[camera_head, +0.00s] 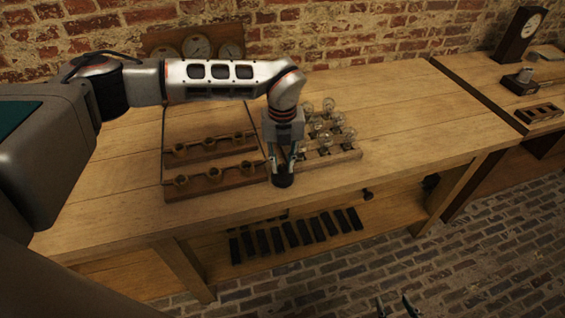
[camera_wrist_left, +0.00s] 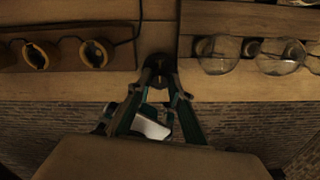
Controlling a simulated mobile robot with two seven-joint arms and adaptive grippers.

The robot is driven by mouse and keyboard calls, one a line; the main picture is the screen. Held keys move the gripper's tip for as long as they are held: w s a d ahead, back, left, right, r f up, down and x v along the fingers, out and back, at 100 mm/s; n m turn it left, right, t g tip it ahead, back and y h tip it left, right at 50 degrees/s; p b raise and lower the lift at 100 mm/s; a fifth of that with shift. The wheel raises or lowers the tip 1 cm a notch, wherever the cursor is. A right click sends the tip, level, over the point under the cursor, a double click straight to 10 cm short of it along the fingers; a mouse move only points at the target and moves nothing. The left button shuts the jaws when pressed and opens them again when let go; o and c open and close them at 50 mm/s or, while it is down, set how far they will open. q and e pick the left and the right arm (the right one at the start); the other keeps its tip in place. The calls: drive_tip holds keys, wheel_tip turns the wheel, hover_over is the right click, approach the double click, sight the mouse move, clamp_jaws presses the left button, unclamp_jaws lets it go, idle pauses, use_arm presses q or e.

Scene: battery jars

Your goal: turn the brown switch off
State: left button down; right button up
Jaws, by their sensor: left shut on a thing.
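My left gripper (camera_head: 284,166) reaches down to the front of the workbench, between the wooden racks and the bulb board. Its fingers are shut on a small dark, round-based thing, which I take to be the brown switch (camera_head: 283,181). In the left wrist view the switch (camera_wrist_left: 159,66) sits between the fingertips, near the bench's front edge. The fingers hide its lever, so I cannot tell its position. My right gripper (camera_head: 397,306) shows only as two dark fingertips, apart, at the bottom edge of the head view. It is empty.
Wooden racks with ring holders (camera_head: 212,180) stand left of the left gripper. Glass bulbs (camera_head: 322,130) stand on a board (camera_head: 346,155) to its right. Several dark bars (camera_head: 290,234) lie on the lower shelf.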

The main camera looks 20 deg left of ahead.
sight(282, 167)
use_arm(q)
drive_tip(key=c, duration=1.8)
unclamp_jaws()
drive_tip(key=shift+r, duration=0.1)
wheel_tip(282, 167, up, 12)
drive_tip(key=shift+f, duration=0.1)
drive_tip(key=shift+s+f, duration=0.1)
